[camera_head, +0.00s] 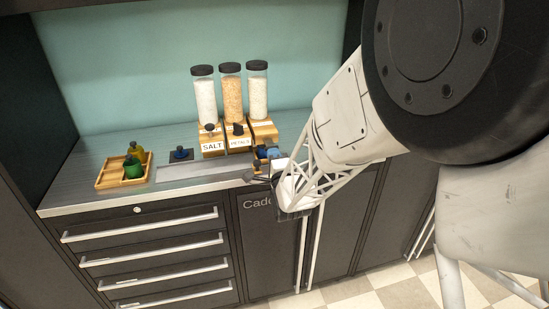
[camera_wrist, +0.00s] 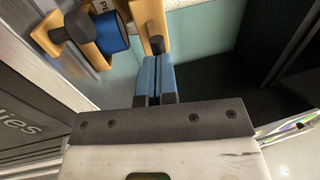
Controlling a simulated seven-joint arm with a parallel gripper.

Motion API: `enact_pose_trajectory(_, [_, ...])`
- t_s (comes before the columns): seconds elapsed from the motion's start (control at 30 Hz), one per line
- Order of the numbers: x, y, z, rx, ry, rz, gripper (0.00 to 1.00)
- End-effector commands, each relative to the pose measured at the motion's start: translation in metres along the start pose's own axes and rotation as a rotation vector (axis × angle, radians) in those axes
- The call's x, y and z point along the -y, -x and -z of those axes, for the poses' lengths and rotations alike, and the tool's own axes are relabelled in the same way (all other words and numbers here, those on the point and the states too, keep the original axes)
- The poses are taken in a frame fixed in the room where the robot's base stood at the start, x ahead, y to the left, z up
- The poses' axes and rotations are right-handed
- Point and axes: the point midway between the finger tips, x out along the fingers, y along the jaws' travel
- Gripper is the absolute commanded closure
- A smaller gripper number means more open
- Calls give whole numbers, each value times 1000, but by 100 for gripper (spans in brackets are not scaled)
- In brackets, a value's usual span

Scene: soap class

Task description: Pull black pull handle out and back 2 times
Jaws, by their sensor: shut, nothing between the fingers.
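Three wooden dispensers with clear, black-capped containers stand on the counter. The left one (camera_head: 213,147) is labelled SALT and the middle one (camera_head: 242,142) has a label that I cannot read fully. Black knobs show at the left dispenser (camera_head: 209,129) and middle dispenser (camera_head: 238,129). In the wrist view, a black pull handle (camera_wrist: 157,44) on a wooden piece lies just beyond my fingertips. Another black knob (camera_wrist: 60,28) shows at upper left. My gripper (camera_wrist: 157,60) has its blue fingers shut and empty, close to the nearer handle; contact is unclear.
A wooden tray (camera_head: 108,184) with green and yellow bottles stands at left on the counter (camera_head: 85,163). A small blue-topped item (camera_head: 181,153) sits beside it. A blue cylinder (camera_wrist: 111,32) shows left of my fingers. Below are drawers with bar handles (camera_head: 140,225).

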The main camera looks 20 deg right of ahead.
Motion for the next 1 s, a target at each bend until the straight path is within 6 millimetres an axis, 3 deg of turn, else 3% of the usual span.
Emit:
enact_pose_trajectory(0.27, [0, -2, 0, 0, 0, 0, 100])
enact_pose_trajectory(0.63, [-6, -34, 0, 0, 0, 1, 100])
enact_pose_trajectory(1.0, [-4, -41, 0, 0, 0, 7, 100])
